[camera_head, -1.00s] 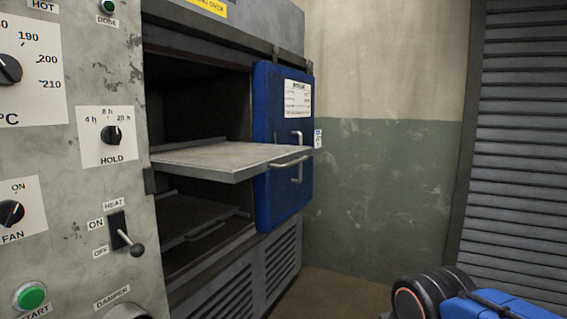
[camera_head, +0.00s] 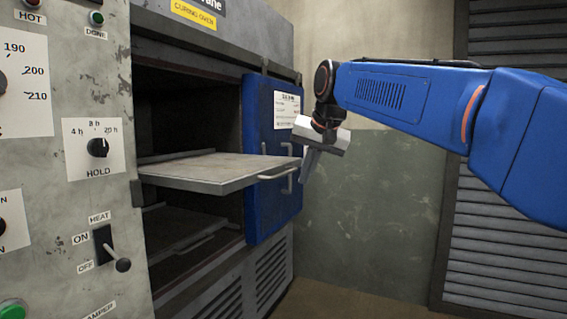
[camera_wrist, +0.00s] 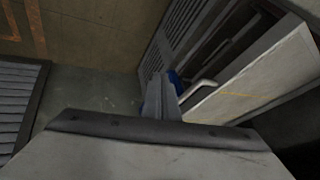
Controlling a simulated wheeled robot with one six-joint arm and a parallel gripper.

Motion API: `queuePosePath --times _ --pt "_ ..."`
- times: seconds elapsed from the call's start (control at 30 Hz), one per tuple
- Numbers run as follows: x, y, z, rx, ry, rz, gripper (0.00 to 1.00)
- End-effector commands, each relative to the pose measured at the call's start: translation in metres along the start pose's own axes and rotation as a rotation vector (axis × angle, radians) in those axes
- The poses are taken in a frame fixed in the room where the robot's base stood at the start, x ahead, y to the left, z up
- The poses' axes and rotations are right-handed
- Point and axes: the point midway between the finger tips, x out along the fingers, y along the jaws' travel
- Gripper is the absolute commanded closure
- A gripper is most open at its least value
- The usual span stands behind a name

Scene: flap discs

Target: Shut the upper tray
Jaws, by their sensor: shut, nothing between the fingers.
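The upper tray (camera_head: 205,174) is a flat grey metal sheet slid well out of the oven's open front. Its bar handle (camera_head: 279,169) is at its front right end. My gripper (camera_head: 309,166) is shut and empty, pointing down, just right of the tray's handle end; a gap seems to remain between them. In the wrist view my gripper's fingers (camera_wrist: 160,98) are together beside the tray handle (camera_wrist: 203,86), with the upper tray (camera_wrist: 245,88) to the right. The lower tray (camera_head: 185,232) sits inside the oven below.
The blue oven door (camera_head: 258,115) stands open behind the tray, with its own handle. The control panel (camera_head: 65,210) with knobs and a heat lever is at the left. A green and beige wall (camera_head: 360,200) and grey shutter (camera_head: 490,270) stand behind my arm.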

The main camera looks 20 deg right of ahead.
Motion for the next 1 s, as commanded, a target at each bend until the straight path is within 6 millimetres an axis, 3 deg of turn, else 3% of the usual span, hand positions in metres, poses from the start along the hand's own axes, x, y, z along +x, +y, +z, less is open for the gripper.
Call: queuePosePath --times 0.03,0.2,0.4,0.67,1.0 --pt "-0.002 -0.012 -0.022 0.024 0.007 -0.008 1.00" --pt "-0.012 -0.043 -0.076 0.105 0.026 -0.033 1.00" --pt "-0.017 -0.062 -0.110 0.162 0.037 -0.053 1.00" --pt "-0.006 -0.067 -0.117 0.175 0.038 -0.056 1.00" --pt "0.048 -0.069 -0.119 0.174 0.037 -0.055 1.00"
